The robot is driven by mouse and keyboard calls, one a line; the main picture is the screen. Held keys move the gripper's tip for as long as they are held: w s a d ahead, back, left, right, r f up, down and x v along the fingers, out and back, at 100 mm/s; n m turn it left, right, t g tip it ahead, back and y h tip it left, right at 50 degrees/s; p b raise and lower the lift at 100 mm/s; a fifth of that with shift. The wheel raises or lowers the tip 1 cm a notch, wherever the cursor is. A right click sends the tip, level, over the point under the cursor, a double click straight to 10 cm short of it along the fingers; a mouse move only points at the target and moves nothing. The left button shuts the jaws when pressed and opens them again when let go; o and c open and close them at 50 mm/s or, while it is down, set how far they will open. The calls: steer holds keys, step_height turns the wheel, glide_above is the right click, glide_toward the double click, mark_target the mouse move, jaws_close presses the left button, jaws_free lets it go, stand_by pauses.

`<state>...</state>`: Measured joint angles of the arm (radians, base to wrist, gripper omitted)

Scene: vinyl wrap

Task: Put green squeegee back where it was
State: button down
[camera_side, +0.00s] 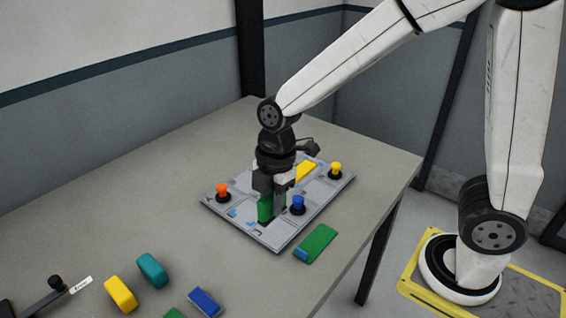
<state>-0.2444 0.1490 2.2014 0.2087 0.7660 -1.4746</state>
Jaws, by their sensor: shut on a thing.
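My gripper (270,213) points straight down over the grey panel (240,232) and is shut on an upright green piece. The green piece (265,208) shows between the fingers, low over the panel or touching it; I cannot tell which. The fingers hide much of it, so its full shape is unclear. Another flat green piece with a blue end (318,243) lies on the table, just off the panel's front right edge. I cannot tell for sure which of these is the green squeegee.
The panel carries an orange knob (222,191), a blue knob (298,203), a yellow knob (335,169) and a flat yellow piece (306,171). A yellow block (120,294), teal block (152,270) and blue block (204,301) lie front left. The table's left middle is clear.

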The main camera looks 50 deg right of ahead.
steer(key=shift+w+a+f, duration=0.55)
steer(key=shift+w+f, duration=1)
steer(key=shift+w, duration=0.6)
steer(key=shift+w+a+f, duration=0.5)
steer(key=shift+w+f, duration=1)
steer(key=shift+w, duration=0.7)
steer(key=shift+w+a+f, duration=0.55)
steer(key=shift+w+f, duration=1)
steer(key=shift+w, duration=0.6)
steer(key=shift+w+f, duration=0.2)
steer(key=shift+f, duration=1.65)
steer(key=shift+f, duration=0.15)
steer(key=shift+c, duration=2.4)
jaws_free()
